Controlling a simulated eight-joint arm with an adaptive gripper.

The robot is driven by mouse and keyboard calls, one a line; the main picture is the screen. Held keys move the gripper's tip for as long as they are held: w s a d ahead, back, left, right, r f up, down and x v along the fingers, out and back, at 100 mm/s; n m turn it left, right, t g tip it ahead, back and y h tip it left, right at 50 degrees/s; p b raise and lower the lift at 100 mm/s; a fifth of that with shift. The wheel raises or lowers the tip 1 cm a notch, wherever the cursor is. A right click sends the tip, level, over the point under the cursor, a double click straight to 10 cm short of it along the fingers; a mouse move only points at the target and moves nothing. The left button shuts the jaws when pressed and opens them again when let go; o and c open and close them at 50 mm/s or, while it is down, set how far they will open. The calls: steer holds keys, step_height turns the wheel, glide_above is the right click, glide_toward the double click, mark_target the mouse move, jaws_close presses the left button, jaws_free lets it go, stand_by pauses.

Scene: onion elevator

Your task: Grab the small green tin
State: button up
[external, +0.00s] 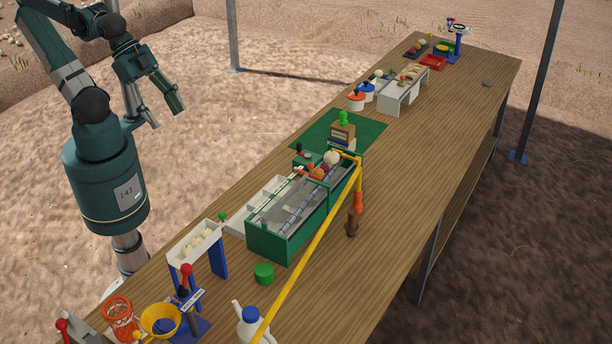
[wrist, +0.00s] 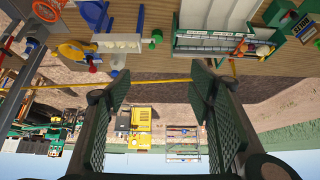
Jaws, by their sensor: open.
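The small green tin (external: 264,273) is a short, plain green cylinder. It stands upright on the wooden table, just in front of the near end of the green box (external: 290,243) in the external view. My gripper (external: 168,117) is open and empty, up in the air to the left of the table and well apart from the tin. Its spread fingers also show in the wrist view (wrist: 158,78), which is upside down. A small green shape sits beside the white tray there; I cannot tell whether it is the tin or the tray's green knob.
The white tray (external: 195,247) on blue legs stands left of the tin. A yellow bar (external: 303,257) slants past its right side. A white jug (external: 251,326), a yellow bowl (external: 160,319) and an orange basket (external: 120,318) stand nearby. The table's right side is mostly clear.

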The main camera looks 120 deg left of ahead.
steer(key=w+r+n+g+b, duration=0.25)
steer(key=w+n, duration=0.25)
steer(key=w, duration=0.3)
steer(key=w+r+n+g+b, duration=0.1)
steer(key=w+r+n+b, duration=0.3)
steer(key=w, duration=0.5)
steer(key=n+g+b, duration=0.4)
steer(key=n, duration=0.6)
glide_above(264, 269)
steer(key=f, duration=4.4)
steer(key=shift+w+f, duration=0.2)
steer(key=shift+f, duration=0.55)
steer(key=shift+f, duration=1.3)
steer(key=shift+s+f+b, duration=0.2)
steer(key=shift+f+b, duration=0.25)
steer(key=shift+f, duration=2.15)
